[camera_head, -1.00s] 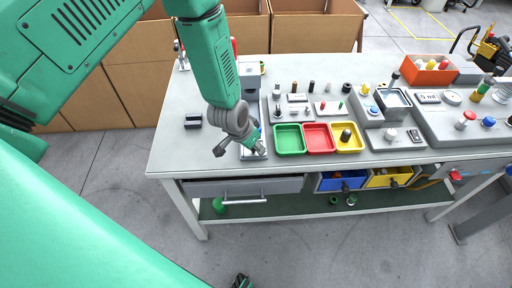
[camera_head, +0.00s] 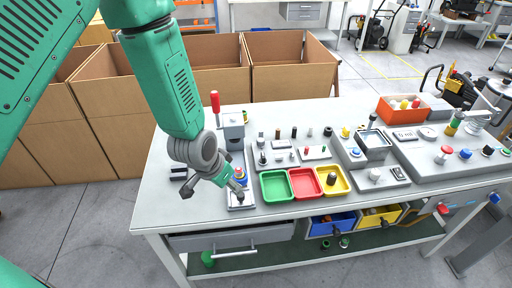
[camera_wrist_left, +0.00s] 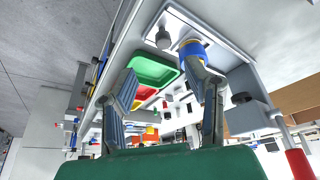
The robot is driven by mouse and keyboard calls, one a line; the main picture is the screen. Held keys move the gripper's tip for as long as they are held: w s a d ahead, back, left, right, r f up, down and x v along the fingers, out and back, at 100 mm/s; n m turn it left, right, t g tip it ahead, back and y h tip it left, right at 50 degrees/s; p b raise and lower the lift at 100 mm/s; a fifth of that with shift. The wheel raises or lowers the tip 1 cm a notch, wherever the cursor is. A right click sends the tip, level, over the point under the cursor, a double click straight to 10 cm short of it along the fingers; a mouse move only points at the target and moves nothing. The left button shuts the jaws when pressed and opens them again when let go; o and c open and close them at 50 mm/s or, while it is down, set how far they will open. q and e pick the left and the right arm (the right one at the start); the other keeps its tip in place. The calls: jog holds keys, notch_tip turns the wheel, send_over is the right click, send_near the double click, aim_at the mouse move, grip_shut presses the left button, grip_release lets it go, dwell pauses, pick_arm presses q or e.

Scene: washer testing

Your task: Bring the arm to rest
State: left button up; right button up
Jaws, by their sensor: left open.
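My left arm comes in from the left over the workbench (camera_head: 180,214). My left gripper (camera_head: 213,191) is open, pointing down over the left part of the bench, left of the green tray (camera_head: 277,185). Nothing shows between its fingers. In the left wrist view both fingers of the gripper (camera_wrist_left: 162,85) stand apart, with the green tray (camera_wrist_left: 155,68) beyond them. A blue-ringed part (camera_wrist_left: 193,48) shows behind one finger; I cannot tell whether they touch. My right gripper is not in view.
A press with a red handle (camera_head: 215,101) stands just behind the gripper. A red tray (camera_head: 306,183) and a yellow tray (camera_head: 333,180) lie to the right, with small parts behind. Cardboard boxes (camera_head: 292,78) stand behind the bench. The bench's front left corner is clear.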

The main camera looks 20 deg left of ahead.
pick_arm(q)
jog(key=shift+a, duration=0.1)
jog(key=s+a+f+n+g+y+b, duration=0.1)
jog(key=s+f+n+g+b, duration=0.1)
jog(key=s+f+b, duration=1.1)
jog(key=s+f+g, duration=0.1)
jog(key=s+f, duration=0.9)
jog(key=s, duration=0.2)
jog(key=shift+a+f+g, duration=0.3)
jog(key=shift+a+f, duration=0.05)
jog(key=shift+a, duration=0.05)
jog(key=shift+w, duration=0.15)
